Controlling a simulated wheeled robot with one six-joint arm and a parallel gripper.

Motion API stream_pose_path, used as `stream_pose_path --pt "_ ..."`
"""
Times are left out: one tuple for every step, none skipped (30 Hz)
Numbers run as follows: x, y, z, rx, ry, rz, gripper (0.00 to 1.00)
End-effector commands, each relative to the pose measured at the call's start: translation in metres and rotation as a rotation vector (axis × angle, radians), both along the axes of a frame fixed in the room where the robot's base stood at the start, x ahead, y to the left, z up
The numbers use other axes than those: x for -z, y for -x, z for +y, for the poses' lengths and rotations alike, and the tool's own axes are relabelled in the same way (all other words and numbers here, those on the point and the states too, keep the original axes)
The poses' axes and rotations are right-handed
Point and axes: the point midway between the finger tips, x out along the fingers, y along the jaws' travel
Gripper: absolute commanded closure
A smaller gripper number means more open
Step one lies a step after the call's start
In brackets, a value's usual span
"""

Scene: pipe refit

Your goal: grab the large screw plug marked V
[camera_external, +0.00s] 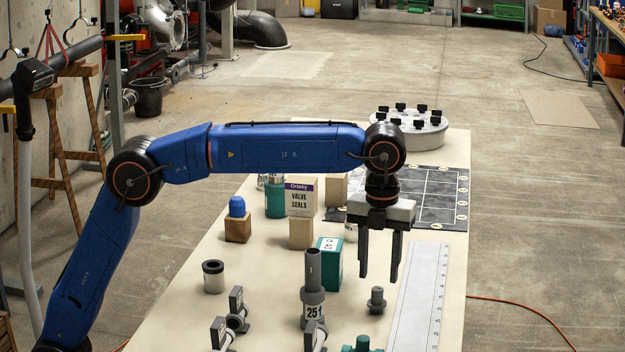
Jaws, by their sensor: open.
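No letter V is readable on anything in view, so I cannot tell which piece is the large screw plug marked V. A small dark grey plug-like piece (377,301) stands upright on the table, right of centre. My gripper (379,277) points straight down with its two fingers apart and nothing between them. In the picture its fingertips are just above the grey piece; I cannot tell how far apart they are in depth. A green fitting (362,344) is partly cut off at the bottom edge.
On the table (190,325), a grey pipe fitting labelled 251 (313,285) and a green box (329,264) stand left of my gripper. A long ruler (424,290) lies to the right.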

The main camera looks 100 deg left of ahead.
Motion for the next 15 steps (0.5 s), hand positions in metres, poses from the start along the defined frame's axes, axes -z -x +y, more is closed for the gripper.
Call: stream_pose_path --pt "0.002 0.000 0.000 0.000 0.000 0.001 0.58" --pt "0.004 0.000 0.000 0.000 0.000 0.001 0.58" --pt "0.008 0.000 -0.001 0.000 0.001 0.002 0.58" --pt "0.011 0.000 -0.001 0.000 0.001 0.002 0.58" --pt "0.015 0.000 -0.001 0.000 0.001 0.002 0.58" --pt "0.021 0.000 -0.002 0.000 0.001 0.002 0.58" --pt "0.025 0.000 -0.002 0.000 0.001 0.003 0.58" --pt "0.029 0.000 -0.002 0.000 0.001 0.003 0.58" --pt "0.035 0.000 -0.003 0.000 0.001 0.002 0.58" --pt "0.038 0.000 -0.003 0.000 0.001 0.002 0.58" --pt "0.041 0.000 -0.003 0.000 0.001 0.001 0.58" --pt "0.045 0.000 -0.002 0.000 0.001 0.000 0.58" --pt "0.048 0.000 -0.002 0.000 0.001 0.000 0.58" --pt "0.050 0.000 -0.002 0.000 0.001 0.000 0.58" --pt "0.051 0.000 -0.002 0.001 0.001 -0.001 0.58"
